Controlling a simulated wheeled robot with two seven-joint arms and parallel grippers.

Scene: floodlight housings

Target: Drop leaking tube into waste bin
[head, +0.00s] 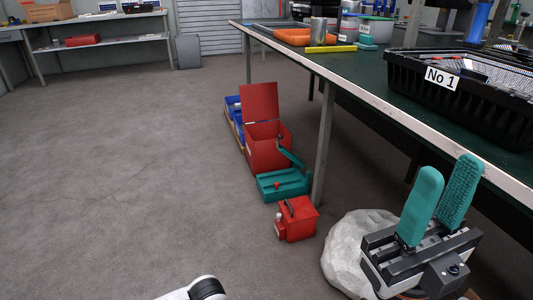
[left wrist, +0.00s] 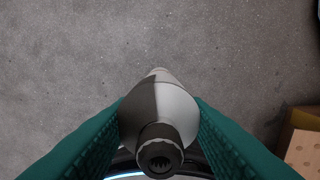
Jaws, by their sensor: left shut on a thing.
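In the left wrist view my left gripper (left wrist: 160,115) is shut on a grey tube (left wrist: 172,105) with a ribbed dark cap (left wrist: 159,150) towards the camera. The tube is held between the two teal fingers, over bare grey floor. No leak can be made out. The left gripper and the tube do not show in the head view. My right gripper (head: 447,174) is open and empty in the head view, beside the table edge. A red box (head: 267,152) with a raised lid stands on the floor; I cannot tell whether it is the waste bin.
A green-topped table (head: 375,92) fills the right, with a black crate marked No 1 (head: 405,80). A teal case (head: 284,187), a red canister (head: 298,222) and a pale lump (head: 345,240) are on the floor near its leg. The floor at left is clear.

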